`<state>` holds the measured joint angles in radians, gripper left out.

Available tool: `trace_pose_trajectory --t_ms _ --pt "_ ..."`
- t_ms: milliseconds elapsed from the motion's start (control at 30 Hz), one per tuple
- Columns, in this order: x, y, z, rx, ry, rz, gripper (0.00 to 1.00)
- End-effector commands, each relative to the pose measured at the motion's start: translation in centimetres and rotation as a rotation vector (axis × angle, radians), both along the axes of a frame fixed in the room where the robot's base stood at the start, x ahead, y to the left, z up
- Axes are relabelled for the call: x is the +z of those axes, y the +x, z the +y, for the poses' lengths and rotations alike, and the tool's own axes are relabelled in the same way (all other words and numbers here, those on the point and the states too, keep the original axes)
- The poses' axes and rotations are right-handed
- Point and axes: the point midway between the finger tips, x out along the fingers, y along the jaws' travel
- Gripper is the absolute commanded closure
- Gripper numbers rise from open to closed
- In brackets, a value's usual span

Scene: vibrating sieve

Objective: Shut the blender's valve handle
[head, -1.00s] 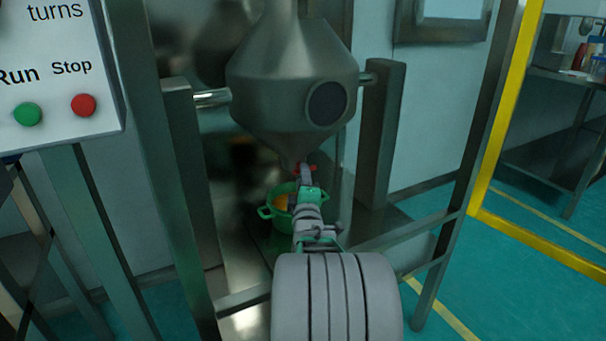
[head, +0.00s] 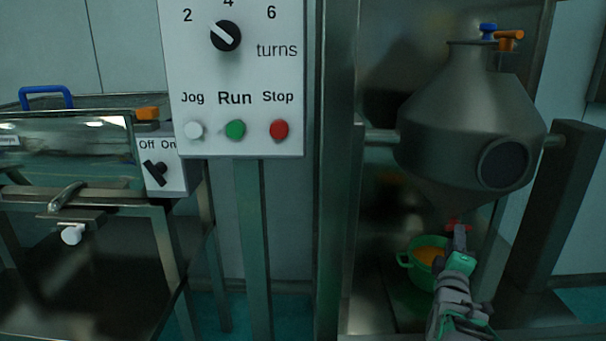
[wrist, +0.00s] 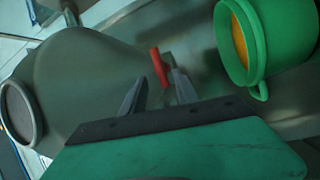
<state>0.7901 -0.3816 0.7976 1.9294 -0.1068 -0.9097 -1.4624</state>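The blender (head: 440,125) is a grey metal double-cone vessel on the right of the head view; it fills the left of the wrist view (wrist: 85,85). Its red valve handle (head: 453,224) is at the bottom tip of the lower cone. In the wrist view the handle (wrist: 158,64) is a short red bar lying across the outlet. My gripper (head: 459,238) is just below and in front of it. In the wrist view my gripper's fingers (wrist: 159,82) are apart, with the handle at the gap between their tips. I cannot tell whether they touch it.
A green pot (head: 420,281) with orange contents stands under the outlet, close to my gripper; it also shows in the wrist view (wrist: 262,60). Frame posts (head: 563,200) flank the blender. A control panel (head: 290,75) and a machine with an Off/On switch (head: 158,172) stand left.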

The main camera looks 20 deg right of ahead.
Motion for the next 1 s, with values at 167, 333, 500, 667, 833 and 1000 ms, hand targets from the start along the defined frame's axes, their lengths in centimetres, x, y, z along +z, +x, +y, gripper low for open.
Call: trace_pose_trajectory --t_ms 167,333,500,667,833,1000 --pt "0.2 2.6 -2.1 0.002 0.013 -0.003 0.64" --pt "0.6 2.4 -2.0 0.002 0.118 -0.034 0.64" --pt "0.5 2.4 -2.0 0.000 0.137 -0.040 0.64" --pt "0.5 2.4 -2.0 0.001 0.134 -0.040 0.64" --pt "0.1 2.3 -2.1 0.000 0.068 -0.017 0.64" --pt "0.5 0.1 -0.1 0.000 -0.001 0.001 0.64"
